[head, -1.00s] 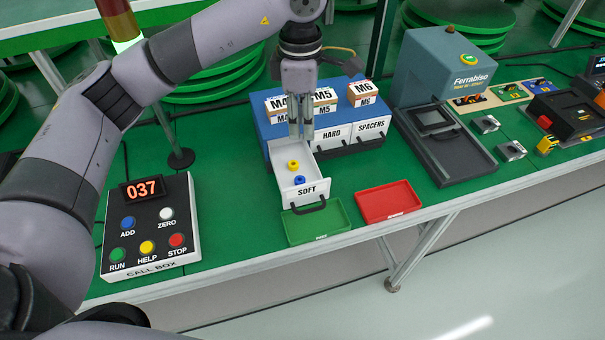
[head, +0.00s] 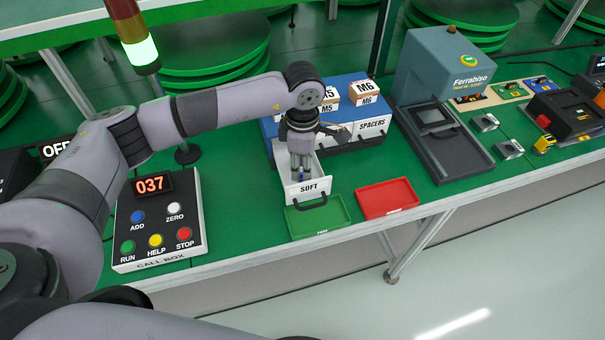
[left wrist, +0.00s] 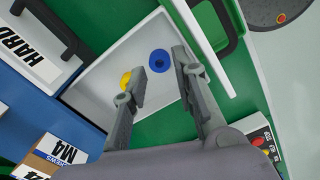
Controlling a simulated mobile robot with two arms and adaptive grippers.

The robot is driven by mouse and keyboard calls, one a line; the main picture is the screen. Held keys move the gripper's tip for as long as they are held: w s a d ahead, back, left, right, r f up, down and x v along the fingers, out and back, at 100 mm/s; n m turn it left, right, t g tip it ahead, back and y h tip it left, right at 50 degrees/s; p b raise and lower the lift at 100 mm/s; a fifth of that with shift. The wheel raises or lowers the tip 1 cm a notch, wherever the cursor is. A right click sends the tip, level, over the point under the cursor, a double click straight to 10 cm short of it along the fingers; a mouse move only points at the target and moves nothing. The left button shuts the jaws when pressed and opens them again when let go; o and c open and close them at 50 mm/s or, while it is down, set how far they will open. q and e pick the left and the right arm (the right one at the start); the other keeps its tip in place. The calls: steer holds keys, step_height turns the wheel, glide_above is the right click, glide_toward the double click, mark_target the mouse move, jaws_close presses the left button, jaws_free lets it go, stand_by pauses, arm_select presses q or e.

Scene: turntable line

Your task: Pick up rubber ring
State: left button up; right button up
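Two small rings lie in the open white SOFT drawer (head: 308,188). The blue ring (left wrist: 159,61) sits near the drawer's middle in the left wrist view, and the yellow ring (left wrist: 126,80) lies to its left, partly behind a finger. My left gripper (left wrist: 161,63) is open and empty, reaching down into the drawer, with its fingertips on either side of the blue ring in that view. Whether they touch it I cannot tell. In the head view the gripper (head: 300,174) covers most of the drawer and the yellow ring is hidden. My right gripper is not in view.
A green tray (head: 318,221) and a red tray (head: 387,199) lie in front of the drawer. The blue drawer cabinet (head: 270,127) with small boxes on top stands behind. A call box (head: 158,225) stands left, a grey-blue Ferrabiso machine (head: 440,75) right.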

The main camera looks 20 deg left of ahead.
arm_select(q)
steer(key=shift+f, duration=1.45)
steer(key=shift+c, duration=0.2)
steer(key=c, duration=0.3)
steer(key=shift+r, duration=0.1)
steer(key=shift+c, duration=0.2)
